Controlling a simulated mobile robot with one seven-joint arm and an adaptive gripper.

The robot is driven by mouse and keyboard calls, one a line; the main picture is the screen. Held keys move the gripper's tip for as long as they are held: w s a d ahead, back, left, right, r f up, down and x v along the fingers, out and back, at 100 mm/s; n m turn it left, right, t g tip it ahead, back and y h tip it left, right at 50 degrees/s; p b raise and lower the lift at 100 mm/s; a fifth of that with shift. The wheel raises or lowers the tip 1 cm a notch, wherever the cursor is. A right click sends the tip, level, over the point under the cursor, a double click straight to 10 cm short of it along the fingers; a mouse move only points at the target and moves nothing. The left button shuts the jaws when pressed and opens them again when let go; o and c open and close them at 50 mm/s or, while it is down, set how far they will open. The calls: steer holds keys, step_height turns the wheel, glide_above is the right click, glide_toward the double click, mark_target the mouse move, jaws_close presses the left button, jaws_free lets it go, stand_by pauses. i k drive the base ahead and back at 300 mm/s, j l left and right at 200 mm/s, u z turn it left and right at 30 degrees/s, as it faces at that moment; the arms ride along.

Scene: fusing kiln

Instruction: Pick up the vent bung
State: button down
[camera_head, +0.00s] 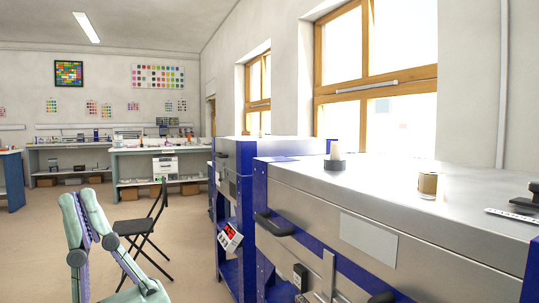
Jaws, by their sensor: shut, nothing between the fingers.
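A pale, tapered plug (335,150), which looks like the vent bung, stands upright in a dark round collar (335,165). The collar sits on the flat silver lid of the near kiln (390,185), towards its far left corner. I cannot tell how deep the plug sits in the collar. Pale green links of my own arm show at the lower left, well left of the kiln and apart from the plug. My gripper is not in this view.
A small jar with a tan band (428,185) stands on the same lid, right of the plug. A dark-handled tool (520,205) lies at the lid's right. A second blue-framed kiln (228,150) stands beyond. A black folding chair (143,228) stands on the floor at left.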

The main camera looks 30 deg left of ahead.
mark_target(335, 146)
steer(key=u, duration=0.6)
steer(key=i+j+z, duration=0.2)
steer(key=j, duration=0.2)
steer(key=j+z, duration=0.15)
steer(key=j, duration=0.25)
steer(key=i+j+z, duration=0.2)
steer(key=j, duration=0.25)
